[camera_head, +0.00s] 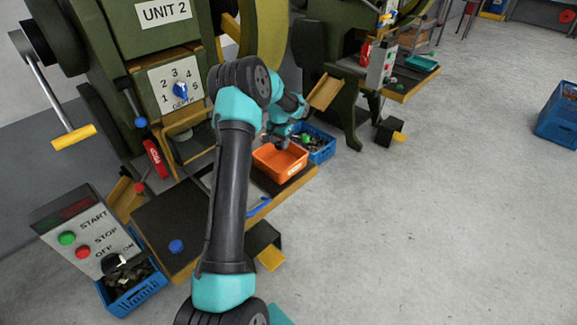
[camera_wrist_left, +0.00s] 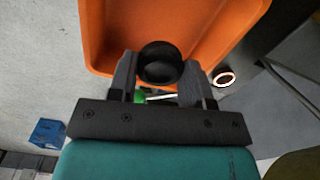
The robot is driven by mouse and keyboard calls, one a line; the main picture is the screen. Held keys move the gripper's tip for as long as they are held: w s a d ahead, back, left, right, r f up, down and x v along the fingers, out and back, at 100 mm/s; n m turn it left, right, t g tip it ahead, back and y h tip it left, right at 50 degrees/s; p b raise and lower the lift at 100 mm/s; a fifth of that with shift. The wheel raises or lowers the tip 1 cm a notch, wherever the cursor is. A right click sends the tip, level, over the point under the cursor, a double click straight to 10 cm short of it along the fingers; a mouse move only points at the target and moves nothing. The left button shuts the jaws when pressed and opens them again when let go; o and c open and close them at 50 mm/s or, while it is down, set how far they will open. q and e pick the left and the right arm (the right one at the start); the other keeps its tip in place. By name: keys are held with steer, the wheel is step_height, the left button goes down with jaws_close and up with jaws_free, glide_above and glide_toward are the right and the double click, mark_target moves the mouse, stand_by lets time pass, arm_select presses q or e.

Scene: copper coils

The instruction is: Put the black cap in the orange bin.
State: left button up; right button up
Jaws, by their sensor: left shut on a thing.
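The orange bin (camera_head: 282,166) sits on the wooden bench edge at the front of the machine and looks empty in the head view. It also fills the top of the left wrist view (camera_wrist_left: 225,20). The black cap (camera_wrist_left: 159,64) is round and dark, seen between the fingers in the left wrist view. My left gripper (camera_wrist_left: 158,72) is shut on it, over the near part of the bin. In the head view my left gripper (camera_head: 279,141) is small at the bin's far edge, and the cap cannot be made out there. My right gripper is not in view.
A blue crate (camera_head: 319,157) with mixed parts stands just behind the orange bin. Another blue crate (camera_head: 135,297) is at lower left beside the START/STOP panel (camera_head: 85,238). A blue round piece (camera_head: 176,246) lies on the dark mat.

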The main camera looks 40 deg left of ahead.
arm_select(q)
glide_above(281, 165)
steer(key=shift+a+f, duration=0.1)
steer(key=shift+f, duration=3)
steer(key=shift+f, duration=0.1)
steer(key=shift+f, duration=1.8)
steer(key=shift+f, duration=0.15)
steer(key=o, duration=0.9)
step_height(281, 165, up, 12)
steer(key=shift+r, duration=0.2)
